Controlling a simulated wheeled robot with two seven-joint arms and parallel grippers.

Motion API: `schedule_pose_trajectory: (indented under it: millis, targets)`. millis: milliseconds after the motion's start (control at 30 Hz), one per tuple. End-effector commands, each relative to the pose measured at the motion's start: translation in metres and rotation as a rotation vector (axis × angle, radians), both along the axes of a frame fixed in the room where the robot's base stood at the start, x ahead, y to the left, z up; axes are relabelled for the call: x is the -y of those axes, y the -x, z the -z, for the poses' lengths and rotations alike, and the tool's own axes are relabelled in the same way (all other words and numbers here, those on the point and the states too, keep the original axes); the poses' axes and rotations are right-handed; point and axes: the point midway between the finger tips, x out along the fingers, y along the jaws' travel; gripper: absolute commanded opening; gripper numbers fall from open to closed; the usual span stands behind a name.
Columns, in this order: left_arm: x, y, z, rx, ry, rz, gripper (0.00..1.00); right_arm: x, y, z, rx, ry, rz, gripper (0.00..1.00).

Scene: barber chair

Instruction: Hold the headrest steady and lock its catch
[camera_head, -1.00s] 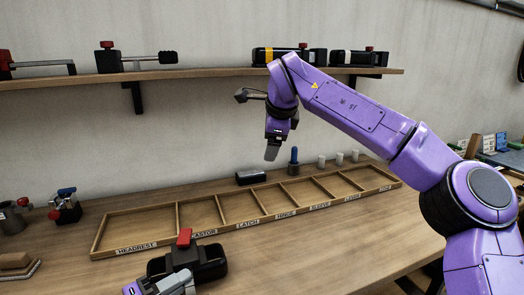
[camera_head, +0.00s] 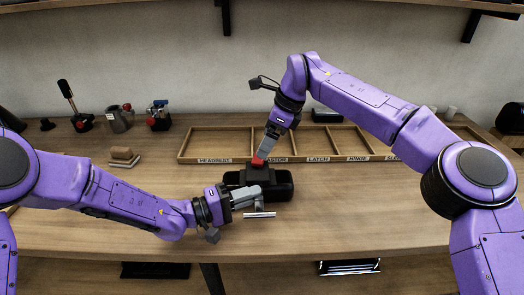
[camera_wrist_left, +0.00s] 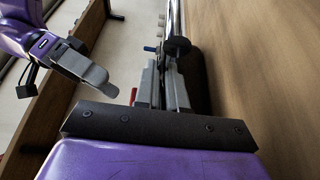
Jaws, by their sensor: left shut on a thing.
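The headrest is a black padded block (camera_head: 282,188) lying on the workbench in the middle of the head view, with a metal post (camera_head: 259,214) at its near side. Its red catch (camera_head: 257,161) stands on a dark housing on top. My left gripper (camera_head: 256,196) reaches in from the left and is shut on the headrest's near side; the exact grip spot is partly hidden. My right gripper (camera_head: 264,153) points down with its tip at the red catch; contact is unclear. Its grey fingers look closed together in the left wrist view (camera_wrist_left: 90,75).
A wooden divided tray (camera_head: 232,129) with labelled compartments, HEADREST at the left, lies behind the headrest. The bench front right is clear.

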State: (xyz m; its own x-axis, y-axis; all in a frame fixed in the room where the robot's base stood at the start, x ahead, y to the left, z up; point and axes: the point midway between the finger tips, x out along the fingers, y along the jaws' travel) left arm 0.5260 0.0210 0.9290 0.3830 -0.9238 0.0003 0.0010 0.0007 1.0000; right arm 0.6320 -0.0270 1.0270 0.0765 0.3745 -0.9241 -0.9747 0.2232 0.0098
Motion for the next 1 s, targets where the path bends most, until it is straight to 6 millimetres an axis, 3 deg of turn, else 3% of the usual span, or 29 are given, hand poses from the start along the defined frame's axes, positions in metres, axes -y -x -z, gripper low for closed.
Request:
schedule_pose_trajectory:
  millis: [100,233,567,733,767,1000]
  targets:
    - [0.000,-0.001,-0.001,0.001,0.002,-0.001,0.00,-0.009,-0.002,0.024,-0.001,0.001,0.000,0.90]
    - [0.001,0.000,-0.001,0.001,0.002,0.000,0.00,-0.015,-0.003,0.039,0.000,0.001,0.000,0.90]
    - [0.000,0.000,-0.001,0.002,0.001,0.000,0.00,-0.018,-0.004,0.045,0.003,0.001,0.001,0.90]
    - [0.000,0.000,-0.001,0.002,0.002,0.000,0.00,-0.018,-0.004,0.045,0.003,0.001,0.001,0.38]
    - [0.000,0.000,-0.001,0.002,0.002,0.000,0.00,-0.018,-0.004,0.045,0.003,0.001,0.001,0.34]
    - [0.000,-0.001,-0.001,0.002,0.002,0.000,0.00,-0.017,-0.004,0.044,0.003,0.002,0.015,0.34]
